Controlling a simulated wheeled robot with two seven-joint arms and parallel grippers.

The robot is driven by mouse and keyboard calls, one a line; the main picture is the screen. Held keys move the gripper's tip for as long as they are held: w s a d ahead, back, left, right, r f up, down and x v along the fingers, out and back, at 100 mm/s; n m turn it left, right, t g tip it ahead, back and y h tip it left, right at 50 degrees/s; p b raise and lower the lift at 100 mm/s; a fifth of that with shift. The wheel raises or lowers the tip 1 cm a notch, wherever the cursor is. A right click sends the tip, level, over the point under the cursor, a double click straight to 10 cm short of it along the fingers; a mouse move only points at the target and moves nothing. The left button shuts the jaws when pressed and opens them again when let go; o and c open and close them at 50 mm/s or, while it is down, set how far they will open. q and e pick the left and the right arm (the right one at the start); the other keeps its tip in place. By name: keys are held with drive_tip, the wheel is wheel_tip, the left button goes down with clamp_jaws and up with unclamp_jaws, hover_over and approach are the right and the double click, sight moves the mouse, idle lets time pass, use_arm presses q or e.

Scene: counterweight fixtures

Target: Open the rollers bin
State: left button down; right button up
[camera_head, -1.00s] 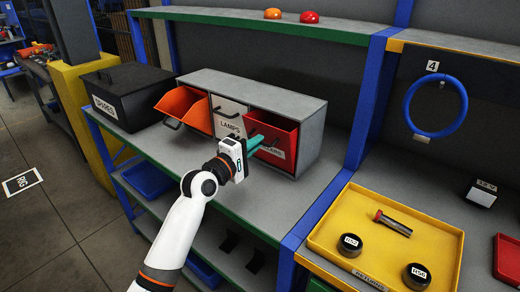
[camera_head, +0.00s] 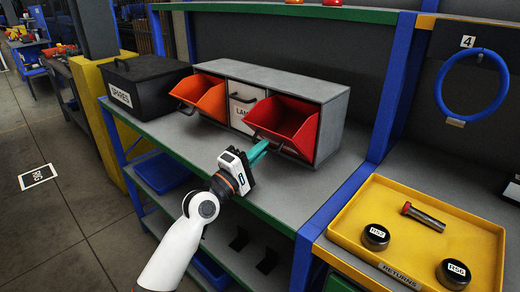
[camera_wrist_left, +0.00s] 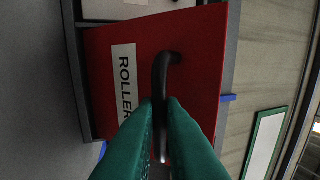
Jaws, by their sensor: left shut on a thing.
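The rollers bin (camera_head: 297,118) is the red tilting bin at the right end of a grey cabinet (camera_head: 335,90). It is tipped open, its front leaning out toward me. In the left wrist view its red front (camera_wrist_left: 205,50) carries a white label reading "ROLLER", partly hidden, and a black handle (camera_wrist_left: 160,72). My left gripper (camera_head: 262,148), with teal fingers, is shut on the handle at the bin's front. The fingers also show in the wrist view (camera_wrist_left: 160,125), one on each side of the handle. My right gripper is not in view.
An orange bin (camera_head: 208,98) stands open at the cabinet's left; a white-fronted lamps bin (camera_head: 240,108) between them is shut. A black spares box (camera_head: 145,85) stands further left. A yellow returns tray (camera_head: 350,215) with several parts lies at right, beyond a blue post.

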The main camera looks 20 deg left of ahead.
use_arm(q)
drive_tip(key=shift+f, duration=0.2)
drive_tip(key=c, duration=1.8)
unclamp_jaws()
drive_tip(key=shift+d, duration=0.1)
drive_tip(key=shift+o, duration=1.2)
drive_tip(key=shift+w, duration=0.2)
drive_tip(key=b+v, duration=0.2)
drive_tip(key=v, duration=1)
drive_tip(key=shift+s, duration=0.15)
